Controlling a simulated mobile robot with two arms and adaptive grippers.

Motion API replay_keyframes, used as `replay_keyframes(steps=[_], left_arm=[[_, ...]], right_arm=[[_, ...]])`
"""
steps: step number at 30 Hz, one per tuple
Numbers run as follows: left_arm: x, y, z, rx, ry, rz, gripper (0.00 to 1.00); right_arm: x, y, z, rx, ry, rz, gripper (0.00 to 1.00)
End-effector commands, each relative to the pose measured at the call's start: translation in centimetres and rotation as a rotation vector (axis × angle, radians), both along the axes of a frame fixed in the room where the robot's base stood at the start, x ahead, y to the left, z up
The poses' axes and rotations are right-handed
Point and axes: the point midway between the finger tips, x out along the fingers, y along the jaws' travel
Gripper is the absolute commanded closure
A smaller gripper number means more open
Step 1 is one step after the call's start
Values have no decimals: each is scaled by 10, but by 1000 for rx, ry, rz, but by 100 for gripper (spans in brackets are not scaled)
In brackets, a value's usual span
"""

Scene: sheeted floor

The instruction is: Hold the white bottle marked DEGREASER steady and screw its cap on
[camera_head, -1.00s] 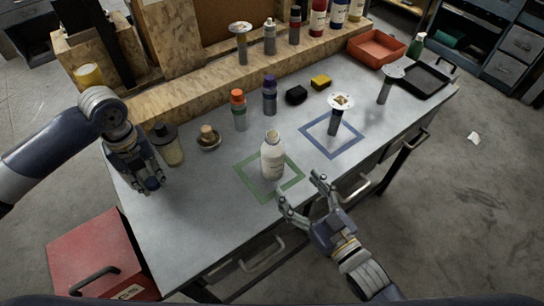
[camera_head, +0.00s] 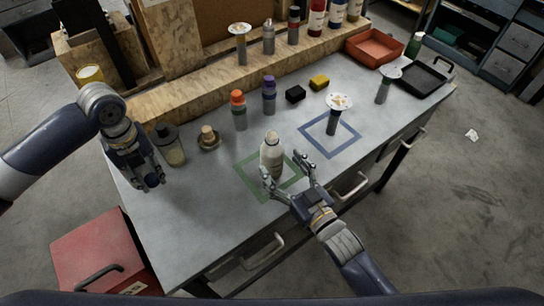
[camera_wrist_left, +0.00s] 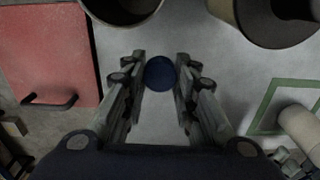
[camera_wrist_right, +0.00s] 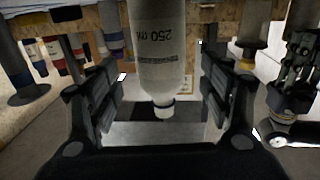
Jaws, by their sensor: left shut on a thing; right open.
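The white bottle (camera_head: 272,158) stands upright and uncapped inside the green square outline (camera_head: 252,185) on the bench. In the right wrist view the bottle (camera_wrist_right: 160,55) appears upside down between the fingers, with "250 ml" printed on it; the word DEGREASER is not readable. My right gripper (camera_head: 283,168) is open, its fingers spread either side of the bottle's near side. My left gripper (camera_head: 149,184) is shut on a dark blue round cap (camera_wrist_left: 160,73), held above the bench's left part, well away from the bottle.
A dark-topped container (camera_head: 170,145) and a small brown-topped pot (camera_head: 208,138) stand near my left gripper. Orange-capped (camera_head: 239,110) and purple-capped (camera_head: 269,95) bottles stand behind the white bottle. A blue square outline (camera_head: 330,135) lies to its right. The bench's front-left is clear.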

Motion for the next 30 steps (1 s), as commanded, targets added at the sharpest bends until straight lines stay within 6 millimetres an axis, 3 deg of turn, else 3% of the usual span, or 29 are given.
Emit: replay_keyframes(steps=[7,12,24,30], left_arm=[[0,0,18,0,0,0,81],[0,0,19,0,0,0,81],[0,0,19,0,0,0,81],[0,0,19,0,0,0,81]], right_arm=[[27,17,9,1,-2,0,28],[41,25,6,1,-1,0,28],[43,27,4,0,0,1,28],[43,27,4,1,-1,0,73]])
